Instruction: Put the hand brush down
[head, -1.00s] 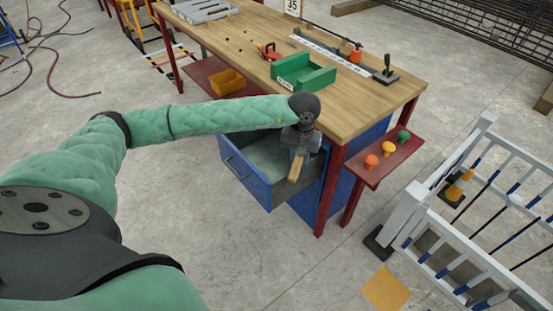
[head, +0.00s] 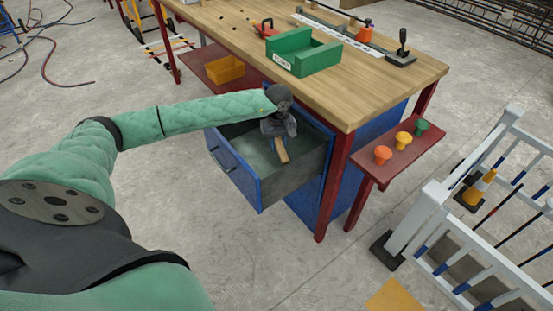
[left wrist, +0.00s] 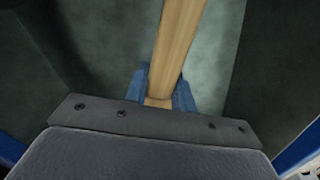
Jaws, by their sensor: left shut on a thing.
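The hand brush (head: 281,150) shows only as a pale wooden handle in the head view. In the left wrist view its wooden handle (left wrist: 178,45) runs up from between blue fingertips; no bristles can be made out. My left gripper (head: 279,134) is shut on the handle and is over the open blue drawer (head: 237,178) under the workbench. The left wrist view (left wrist: 160,98) shows the drawer's grey inside around the handle. Whether the brush touches the drawer floor, I cannot tell. My right gripper is not in view.
The wooden workbench (head: 370,92) stands behind the drawer, with a green box (head: 303,55) on it. A red side shelf (head: 400,160) holds orange, yellow and green knobs. A white railing (head: 440,215) stands at right.

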